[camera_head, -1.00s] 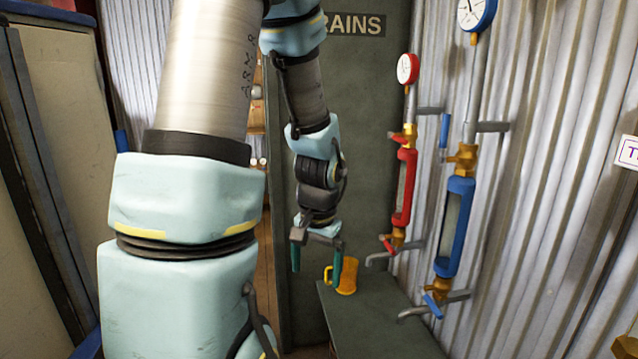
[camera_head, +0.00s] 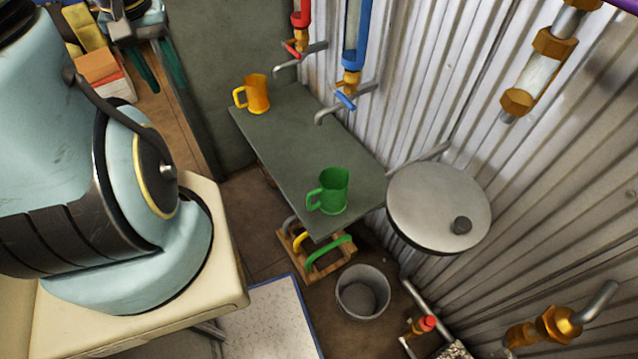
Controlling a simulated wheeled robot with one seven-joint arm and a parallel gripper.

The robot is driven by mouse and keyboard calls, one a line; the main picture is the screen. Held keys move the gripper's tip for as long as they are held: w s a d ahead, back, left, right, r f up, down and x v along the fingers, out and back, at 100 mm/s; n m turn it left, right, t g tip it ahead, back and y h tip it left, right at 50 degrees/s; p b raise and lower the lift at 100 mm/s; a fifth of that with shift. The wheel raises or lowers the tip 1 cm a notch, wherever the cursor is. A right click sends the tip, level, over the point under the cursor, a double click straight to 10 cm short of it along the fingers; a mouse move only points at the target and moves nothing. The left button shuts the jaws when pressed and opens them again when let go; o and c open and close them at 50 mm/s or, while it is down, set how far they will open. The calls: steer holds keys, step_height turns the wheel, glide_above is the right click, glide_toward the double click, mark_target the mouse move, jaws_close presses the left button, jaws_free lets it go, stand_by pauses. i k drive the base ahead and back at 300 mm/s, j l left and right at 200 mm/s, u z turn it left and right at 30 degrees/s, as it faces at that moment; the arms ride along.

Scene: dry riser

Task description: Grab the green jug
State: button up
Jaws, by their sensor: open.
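The green jug (camera_head: 333,190) stands upright near the front end of a narrow grey-green bench (camera_head: 290,135), with its handle toward the left. A yellow-orange jug (camera_head: 257,94) stands at the bench's far end, its handle also to the left. My gripper (camera_head: 160,68) is at the top left, beyond the far left end of the bench, with its dark green fingers apart and nothing between them. It is well away from the green jug. Part of the gripper is cut off by the top edge.
A round metal lid or disc (camera_head: 438,205) juts from the corrugated wall right of the bench. Taps and the blue-handled valve (camera_head: 346,100) overhang the bench's back edge. A grey bucket (camera_head: 362,292) and a wooden crate (camera_head: 315,258) stand on the floor below. Bricks (camera_head: 102,72) lie at top left.

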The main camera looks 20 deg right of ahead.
mark_target(326, 195)
steer(key=i+j, duration=0.55)
steer(key=i, duration=0.15)
steer(key=i+j+z, duration=0.1)
steer(key=i+j, duration=0.45)
steer(key=i, duration=0.2)
steer(key=z, duration=0.45)
steer(key=i+j+z, duration=0.1)
steer(key=z, duration=0.75)
steer(key=j+z, duration=0.15)
steer(key=z, duration=0.3)
steer(key=j+z, duration=0.1)
steer(key=z, duration=0.35)
